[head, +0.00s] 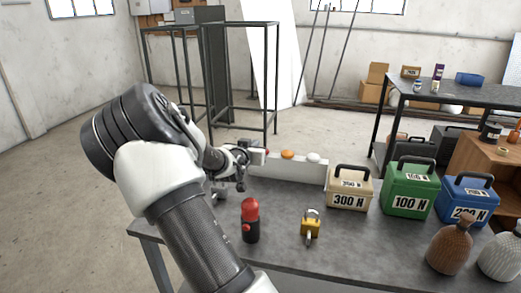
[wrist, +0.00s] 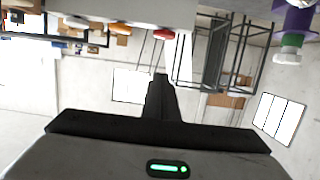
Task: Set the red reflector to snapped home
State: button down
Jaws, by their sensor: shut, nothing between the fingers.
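The red reflector (wrist: 165,34) is a small rounded cap at the edge of a pale panel, seen upside down in the wrist view. In the head view only a bit of the red reflector (head: 266,151) shows beside my gripper (head: 256,156). An orange reflector (head: 287,154) and a white one (head: 313,157) follow to its right on the white panel (head: 290,172). In the wrist view my gripper (wrist: 160,77) is shut and empty, its tips just short of the red reflector in the picture. I cannot tell whether they touch, or how deep the reflector sits.
On the grey table (head: 285,235) stand a red-and-black bottle-like object (head: 250,220), a yellow padlock (head: 311,226) and beige (head: 349,188), green (head: 408,190) and blue (head: 466,200) weights. Two ribbed vessels stand at the right front. A purple-and-green object (wrist: 290,40) hangs in the wrist view's corner.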

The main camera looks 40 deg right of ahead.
jog(key=shift+w+d, duration=0.1)
jog(key=w+d+f, duration=0.6)
jog(key=d, duration=0.1)
jog(key=shift+f, duration=0.25)
